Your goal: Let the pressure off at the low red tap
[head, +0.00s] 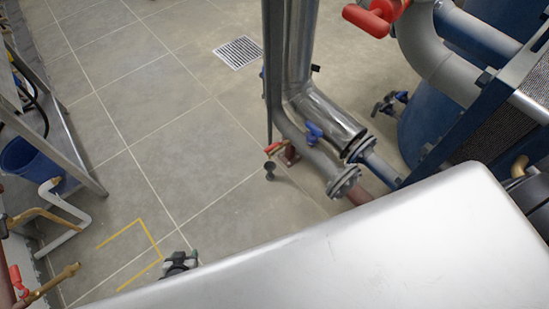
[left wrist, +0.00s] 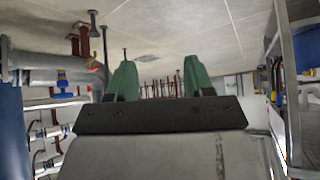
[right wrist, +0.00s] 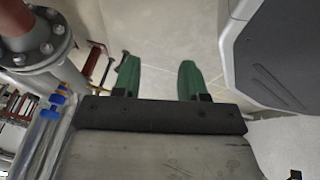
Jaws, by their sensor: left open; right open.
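The low red tap (head: 275,147) has a red lever and sits on a short stub low beside the vertical pipes in the head view. A small dark cup (head: 270,168) stands just below it. My left gripper (head: 180,262) is near the floor, left of and nearer than the tap, well apart from it. In the left wrist view its two green fingers (left wrist: 160,80) are spread and empty; a small red part shows beyond them on the left. My right gripper (right wrist: 159,80) is open and empty in its wrist view. It is not visible in the head view.
A blue valve handle (head: 314,132) and a flanged joint (head: 345,182) lie close to the tap. Another red handle (head: 370,18) is higher at upper right. A blue bucket (head: 25,157) stands in the left rack. The tiled floor (head: 190,130) between is clear.

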